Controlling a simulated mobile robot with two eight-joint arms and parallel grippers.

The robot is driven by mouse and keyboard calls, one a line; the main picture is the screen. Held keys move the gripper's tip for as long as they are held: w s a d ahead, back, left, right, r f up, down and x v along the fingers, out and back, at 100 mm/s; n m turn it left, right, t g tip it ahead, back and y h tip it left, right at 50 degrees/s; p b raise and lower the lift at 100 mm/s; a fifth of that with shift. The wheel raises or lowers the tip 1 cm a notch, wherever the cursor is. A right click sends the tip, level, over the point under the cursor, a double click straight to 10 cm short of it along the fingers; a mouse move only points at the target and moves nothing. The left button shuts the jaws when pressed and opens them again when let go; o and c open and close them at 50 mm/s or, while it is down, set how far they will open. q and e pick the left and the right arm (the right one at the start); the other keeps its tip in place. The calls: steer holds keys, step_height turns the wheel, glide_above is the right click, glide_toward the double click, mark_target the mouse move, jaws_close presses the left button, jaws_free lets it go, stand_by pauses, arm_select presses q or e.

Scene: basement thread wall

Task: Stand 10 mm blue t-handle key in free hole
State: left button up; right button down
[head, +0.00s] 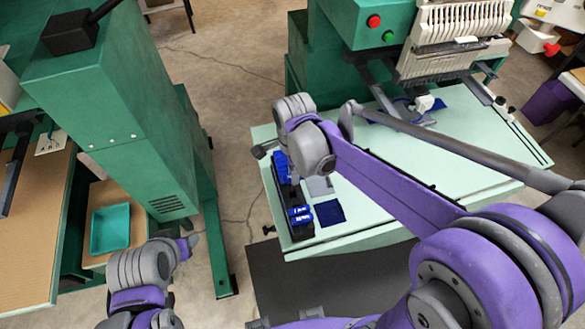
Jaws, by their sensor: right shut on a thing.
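My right gripper (322,167) is over the left part of the pale green table, beside a dark rack (300,232) along the table's left edge. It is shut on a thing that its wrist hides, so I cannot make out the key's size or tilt. Blue handles (299,215) show at the near end of the rack, and more blue (281,168) shows farther back beside my wrist. The free hole is too small or hidden to tell. My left gripper (190,243) is low at the left, away from the table; its fingers are not clear.
The pale green table (375,225) carries a dark blue patch (329,212) and a grey patch (320,186) beside the rack. A green machine (350,60) stands behind. Another green machine (110,100) and a teal tray (110,229) are at left. Floor lies between.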

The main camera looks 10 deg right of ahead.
mark_target(293, 189)
steer(key=shift+f+b, duration=1.4)
steer(key=shift+f, duration=1.3)
arm_select(q)
steer(key=f, duration=0.1)
steer(key=s+f, duration=0.1)
steer(key=f, duration=0.2)
steer(key=shift+s+f, duration=0.2)
steer(key=shift+s, duration=0.1)
arm_select(e)
steer(key=shift+w, duration=0.1)
arm_select(q)
steer(key=shift+f, duration=0.1)
arm_select(e)
steer(key=shift+f, duration=0.1)
arm_select(q)
steer(key=shift+s+f+b, duration=0.2)
steer(key=shift+f+b, duration=0.4)
arm_select(e)
steer(key=shift+f, duration=0.75)
steer(key=c, duration=0.7)
jaws_free()
steer(key=shift+o, duration=0.2)
